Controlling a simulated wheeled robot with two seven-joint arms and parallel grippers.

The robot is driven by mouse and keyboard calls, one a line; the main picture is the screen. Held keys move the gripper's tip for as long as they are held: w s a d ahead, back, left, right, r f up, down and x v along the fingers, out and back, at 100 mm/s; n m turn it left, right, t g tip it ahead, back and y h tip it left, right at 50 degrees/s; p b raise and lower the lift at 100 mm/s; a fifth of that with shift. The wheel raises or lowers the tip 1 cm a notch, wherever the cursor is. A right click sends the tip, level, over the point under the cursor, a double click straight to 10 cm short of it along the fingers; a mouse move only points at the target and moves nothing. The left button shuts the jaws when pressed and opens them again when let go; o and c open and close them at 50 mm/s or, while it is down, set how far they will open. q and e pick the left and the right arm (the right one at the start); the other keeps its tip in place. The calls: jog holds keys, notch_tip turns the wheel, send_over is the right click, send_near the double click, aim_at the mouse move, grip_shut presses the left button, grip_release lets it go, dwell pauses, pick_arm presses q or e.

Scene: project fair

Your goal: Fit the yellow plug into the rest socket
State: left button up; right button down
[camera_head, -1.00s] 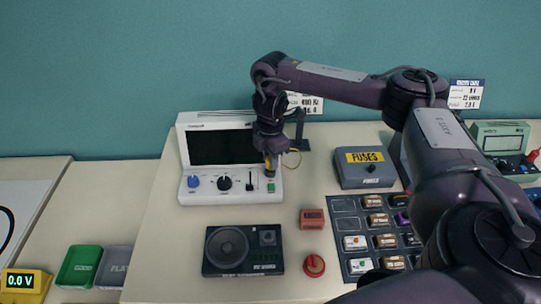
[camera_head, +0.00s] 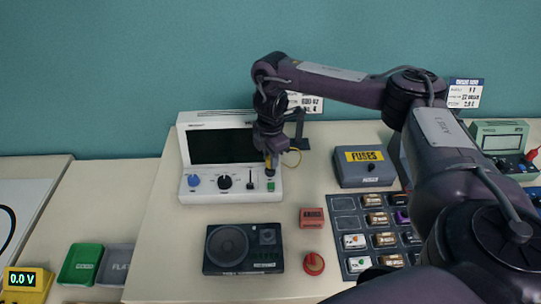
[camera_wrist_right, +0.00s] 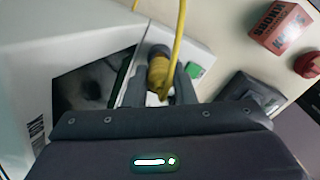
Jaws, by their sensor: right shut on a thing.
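The yellow plug (camera_wrist_right: 159,72) sits between the two dark fingers of my right gripper (camera_wrist_right: 162,88) in the wrist view, with its yellow cable running up out of the picture. In the head view, my right gripper (camera_head: 269,173) points down at the right front of a white instrument (camera_head: 230,196) with a dark screen, and a bit of the yellow plug (camera_head: 268,163) shows. A dark round end shows just beyond the plug in the wrist view. I cannot make out the rest socket or tell whether the plug is seated in it. My left gripper is not in view.
A green button (camera_head: 271,186), slider and knobs are close to the gripper. A black speaker unit (camera_head: 243,249), a red block (camera_head: 311,218) and a round red piece (camera_head: 314,264) lie in front. A grey fuse box (camera_head: 364,168) and a dark tray (camera_head: 346,225) stand right.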

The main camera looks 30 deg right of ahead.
jog(key=shift+p, duration=0.6)
dwell(1.0)
jog(key=shift+f+b, duration=0.5)
jog(key=shift+f, duration=0.4)
dwell(1.1)
jog(key=c, duration=0.9)
grip_release()
jog(key=shift+o, duration=1.3)
jog(key=shift+s+r, duration=0.15)
jog(key=shift+r, duration=0.1)
